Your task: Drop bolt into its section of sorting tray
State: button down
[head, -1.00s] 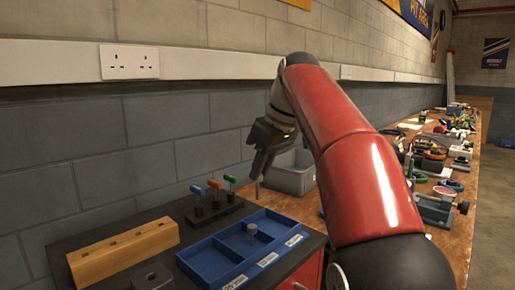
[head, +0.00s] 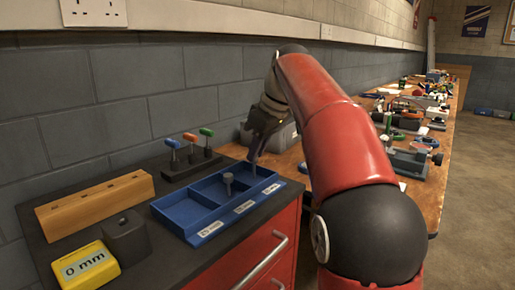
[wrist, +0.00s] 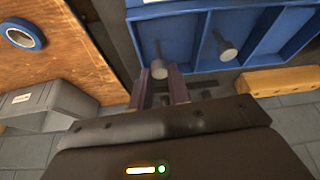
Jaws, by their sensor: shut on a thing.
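The blue sorting tray (head: 176,228) lies on the dark cabinet top, split into sections with white labels on its front edge. One grey bolt (head: 228,184) stands head-up in the middle section; it also shows in the wrist view (wrist: 226,48). My gripper (head: 254,152) is over the tray's right end, pointing down. In the wrist view my gripper (wrist: 160,82) is shut on another grey bolt (wrist: 158,68), which is seen against the tray section beside the standing bolt. Whether the held bolt touches the tray floor cannot be told.
A wooden block (head: 95,206), a dark block (head: 126,238) and a yellow "0 mm" block (head: 86,270) stand left of the tray. A rack (head: 190,165) of coloured-handled tools is behind it. A grey bin (head: 283,138) sits on the cluttered wooden bench beyond.

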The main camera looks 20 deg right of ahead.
jog(key=shift+f, duration=0.15)
jog(key=c, duration=1.3)
grip_release()
jog(key=shift+o, duration=0.2)
jog(key=p+v, duration=0.2)
jog(key=v, duration=0.5)
jog(key=shift+r+p, duration=0.35)
jog(key=shift+r, duration=0.05)
jog(key=shift+s, duration=0.15)
jog(key=s+a+f+m+t+h, duration=0.2)
jog(key=s+f+m, duration=0.6)
jog(key=s+f, duration=1.7)
jog(key=shift+s+a+m+h, duration=0.3)
jog(key=shift+s+h, duration=0.15)
jog(key=shift+h, duration=0.15)
